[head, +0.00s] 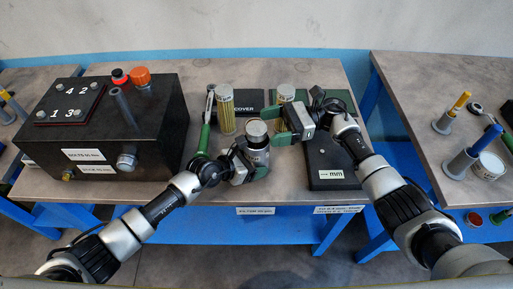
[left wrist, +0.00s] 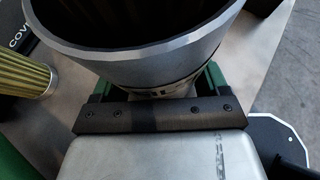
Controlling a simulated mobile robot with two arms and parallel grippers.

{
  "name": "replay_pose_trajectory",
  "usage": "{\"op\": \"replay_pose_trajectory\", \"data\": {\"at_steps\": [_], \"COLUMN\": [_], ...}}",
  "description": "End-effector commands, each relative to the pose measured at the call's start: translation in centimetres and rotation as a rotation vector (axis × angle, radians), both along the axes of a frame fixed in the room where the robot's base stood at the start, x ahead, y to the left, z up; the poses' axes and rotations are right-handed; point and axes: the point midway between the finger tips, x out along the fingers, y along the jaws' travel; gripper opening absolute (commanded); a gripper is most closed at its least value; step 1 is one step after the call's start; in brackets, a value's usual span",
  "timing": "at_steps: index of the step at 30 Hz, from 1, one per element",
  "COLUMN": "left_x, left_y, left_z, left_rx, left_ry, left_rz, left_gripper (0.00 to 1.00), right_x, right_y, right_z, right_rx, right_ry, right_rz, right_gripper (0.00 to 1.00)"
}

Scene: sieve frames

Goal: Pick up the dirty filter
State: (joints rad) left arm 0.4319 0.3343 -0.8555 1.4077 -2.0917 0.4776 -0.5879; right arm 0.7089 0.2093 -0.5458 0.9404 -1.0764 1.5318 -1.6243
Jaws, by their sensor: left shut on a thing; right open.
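A grey metal cup-like housing (head: 257,134) stands upright near the front of the middle table. My left gripper (head: 254,157) is shut on it from the front. The left wrist view shows the housing's wide rim (left wrist: 150,45) and dark interior; its contents cannot be made out. My right gripper (head: 277,124) is open, its green fingers just right of the housing's top. A yellow pleated filter (head: 225,112) stands upright left of the housing, and it also shows in the left wrist view (left wrist: 25,80). Another yellowish filter (head: 287,94) stands behind my right gripper. I cannot tell which filter is dirty.
A large black box (head: 150,110) with a numbered plate and red and orange caps fills the table's left. A green-handled tool (head: 206,125) is beside the left filter. A black box marked mm (head: 330,165) sits right.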

Motion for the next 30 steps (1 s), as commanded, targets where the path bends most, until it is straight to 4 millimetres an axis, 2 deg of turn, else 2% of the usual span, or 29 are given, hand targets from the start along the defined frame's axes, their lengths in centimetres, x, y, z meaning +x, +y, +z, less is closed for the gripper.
{"op": "replay_pose_trajectory", "data": {"at_steps": [9,16,30], "left_x": [0.0,0.0,0.0], "left_y": [0.0,0.0,0.0], "left_z": [0.0,0.0,0.0], "left_rx": [0.0,0.0,0.0], "left_ry": [0.0,0.0,0.0], "left_rz": [-0.001,-0.001,-0.001], "left_gripper": [0.19,0.19,0.19], "right_x": [-1.0,-1.0,-1.0], "right_y": [4.3,4.4,4.4], "right_z": [0.3,0.3,0.3], "right_rx": [0.002,0.001,0.001], "right_ry": [0.0,-0.001,-0.001], "right_rz": [0.001,0.0,0.0], "right_gripper": [0.85,0.85,0.13]}}
